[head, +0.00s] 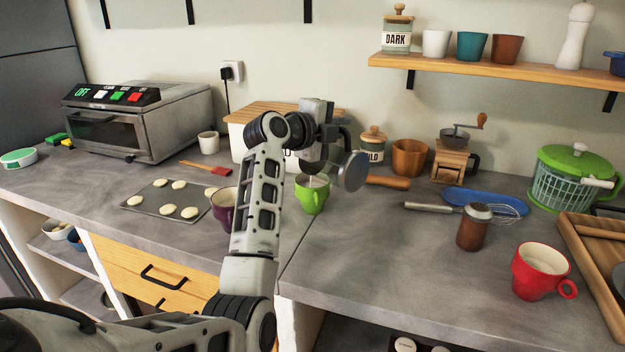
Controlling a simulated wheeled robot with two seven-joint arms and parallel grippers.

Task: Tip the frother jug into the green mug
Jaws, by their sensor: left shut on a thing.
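The green mug (311,196) stands upright on the counter near the middle. Something pale shows at its mouth. My left gripper (331,140) is above and slightly right of the mug, shut on the grey metal frother jug (353,172). The jug is tipped well over, its round base facing right and toward me, its mouth end to the left over the mug. The jug's mouth and the fingertips are largely hidden by the gripper and jug body. My right gripper is out of view.
A purple mug (223,205) stands left of my arm, partly hidden by it, beside a baking tray (150,205). A wooden-handled thing (388,182) lies right of the jug. A brown shaker (474,228) and red mug (541,272) stand further right. The front middle counter is clear.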

